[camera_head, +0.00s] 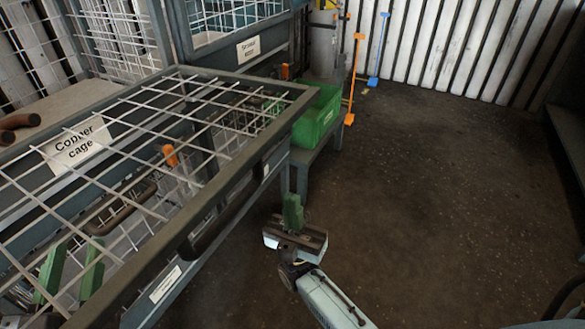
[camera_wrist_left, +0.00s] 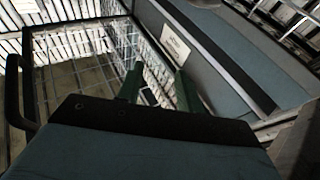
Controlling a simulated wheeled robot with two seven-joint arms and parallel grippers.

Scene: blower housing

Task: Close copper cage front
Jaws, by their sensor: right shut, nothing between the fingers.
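The copper cage's mesh panel (camera_head: 185,125) fills the left of the head view. It has a grey frame and sticks out nearly level, swung open. A white "Copper cage" sign (camera_head: 75,143) shows at its far left. A dark handle (camera_head: 215,228) is on its near edge. My left gripper (camera_head: 72,252) shows through the mesh, below the panel. Its green fingers are apart and empty; they also show in the left wrist view (camera_wrist_left: 158,78). My right gripper (camera_head: 293,205) is shut and empty, right of the panel's near edge and apart from it.
A green bin (camera_head: 318,118) stands on a low grey stand just beyond the panel's right corner. Another labelled cage (camera_head: 235,25) is behind. Orange and blue long-handled tools (camera_head: 353,85) stand near the white slatted wall. The dark floor (camera_head: 440,200) at right is clear.

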